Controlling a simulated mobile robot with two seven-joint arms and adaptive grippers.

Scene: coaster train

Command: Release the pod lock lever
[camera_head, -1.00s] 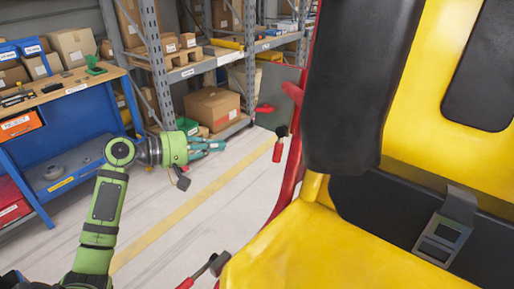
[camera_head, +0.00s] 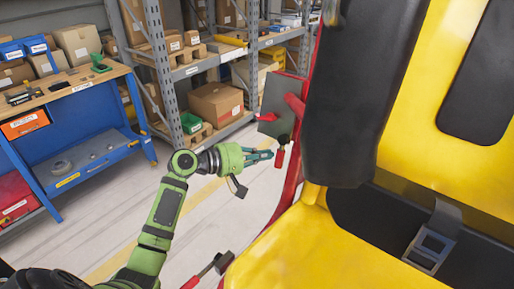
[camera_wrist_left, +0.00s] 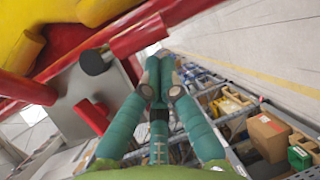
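A lever with a red grip (camera_head: 280,158) and a black upper end hangs beside the red frame of the yellow pod seat. My left gripper (camera_head: 262,155) is just left of this grip in the head view. In the left wrist view, the fingertips of my left gripper (camera_wrist_left: 160,75) are together with nothing seen between them. A red bar (camera_wrist_left: 140,38) with a black end lies just beyond the fingertips there; I cannot tell if they touch. A second lever with a red grip and black knob (camera_head: 223,262) is lower, by the seat edge. My right gripper is not in view.
The yellow seat (camera_head: 300,250) and black padded restraint (camera_head: 350,100) fill the right side. A grey panel (camera_head: 277,95) stands behind the lever. A blue workbench (camera_head: 85,150) and shelves with boxes (camera_head: 215,103) are at the back left. The floor between is clear.

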